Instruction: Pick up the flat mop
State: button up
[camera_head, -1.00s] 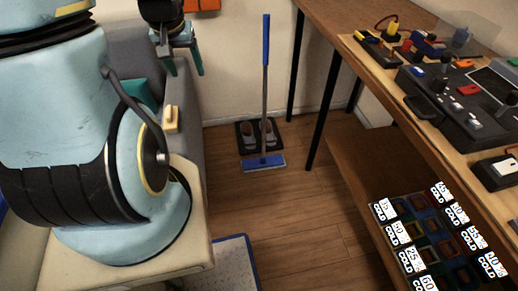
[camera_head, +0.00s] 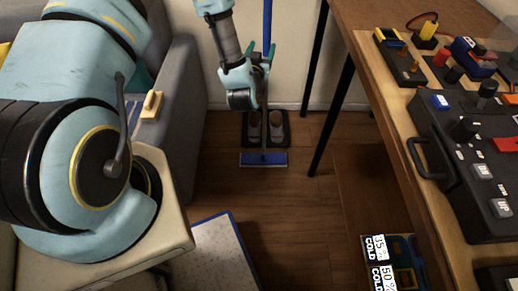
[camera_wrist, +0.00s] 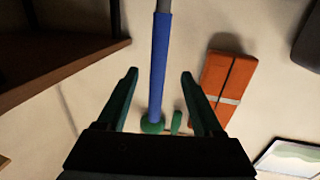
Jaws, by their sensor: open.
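The flat mop stands upright near the wall, its blue flat head (camera_head: 263,160) on the floor and its blue handle (camera_head: 267,25) rising above. My gripper (camera_head: 243,76) is at the handle's height, partly in front of the shaft. In the wrist view, the blue handle grip (camera_wrist: 158,70) runs between the two spread green fingers of my gripper (camera_wrist: 160,74). Gaps show on both sides of the handle. The fingers are open and hold nothing. The middle of the shaft is partly hidden by my gripper in the head view.
A dark shoe mat (camera_head: 247,140) with grey shoes lies behind the mop head. A wooden table (camera_head: 362,70) with electronics stands at right, its black leg near the mop. A grey sofa (camera_head: 190,115) is at left. An orange object (camera_wrist: 215,75) is right of the handle.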

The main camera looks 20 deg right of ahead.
aim_at(266, 38)
jog(key=p+x, duration=0.1)
jog(key=x, duration=0.4)
jog(key=shift+r, duration=0.1)
jog(key=p+x, duration=0.2)
jog(key=x, duration=0.2)
jog(key=shift+w+d, duration=0.15)
jog(key=shift+d, duration=0.1)
jog(key=shift+w+d, duration=0.35)
jog(key=shift+w, duration=0.15)
jog(key=shift+c, duration=0.4)
grip_shut()
